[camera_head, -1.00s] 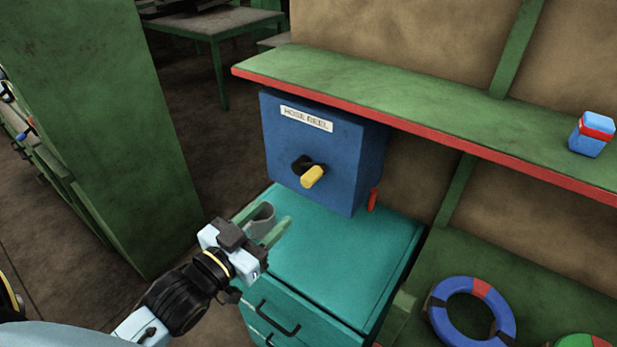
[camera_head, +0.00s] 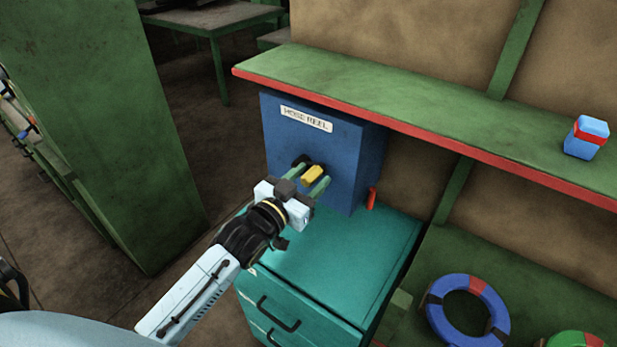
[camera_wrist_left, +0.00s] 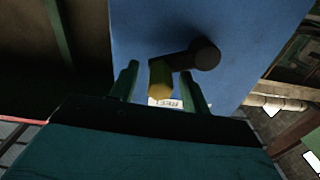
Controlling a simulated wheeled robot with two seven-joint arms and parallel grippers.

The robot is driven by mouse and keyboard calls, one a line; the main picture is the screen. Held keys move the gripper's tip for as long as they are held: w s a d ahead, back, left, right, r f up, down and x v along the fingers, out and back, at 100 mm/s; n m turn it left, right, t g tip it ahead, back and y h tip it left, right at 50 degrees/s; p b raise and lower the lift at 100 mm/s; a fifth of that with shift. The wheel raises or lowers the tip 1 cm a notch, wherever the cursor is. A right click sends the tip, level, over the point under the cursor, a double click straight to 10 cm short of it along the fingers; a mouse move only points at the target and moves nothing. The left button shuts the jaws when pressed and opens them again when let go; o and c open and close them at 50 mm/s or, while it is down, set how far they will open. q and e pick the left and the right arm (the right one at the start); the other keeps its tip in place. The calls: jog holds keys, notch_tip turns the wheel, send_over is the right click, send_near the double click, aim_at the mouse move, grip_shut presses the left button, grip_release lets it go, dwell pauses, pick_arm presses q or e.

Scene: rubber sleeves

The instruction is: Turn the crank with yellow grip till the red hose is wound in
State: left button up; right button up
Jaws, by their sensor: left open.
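The blue hose reel box (camera_head: 350,160) hangs under the shelf with a "HOSE REEL" label on its front. Its crank has a black arm and a yellow grip (camera_head: 313,174). The red hose (camera_head: 371,197) shows as a short end at the box's lower right. My left gripper (camera_head: 311,178) is open, with its green fingers on either side of the yellow grip. In the left wrist view the yellow grip (camera_wrist_left: 160,79) lies between the two fingertips, with visible gaps. The black crank arm (camera_wrist_left: 185,58) runs from it to the round hub. My right gripper is not in view.
A teal drawer cabinet (camera_head: 345,262) stands below the box. A green shelf with a red edge (camera_head: 420,100) runs above, holding a blue and red container (camera_head: 585,137). A blue ring with red parts (camera_head: 467,313) lies at lower right. A tall green panel (camera_head: 100,130) stands at left.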

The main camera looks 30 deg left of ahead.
pick_arm(q)
jog(key=shift+c, duration=0.5)
grip_shut()
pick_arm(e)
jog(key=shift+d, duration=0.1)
pick_arm(q)
jog(key=shift+w+f, duration=0.1)
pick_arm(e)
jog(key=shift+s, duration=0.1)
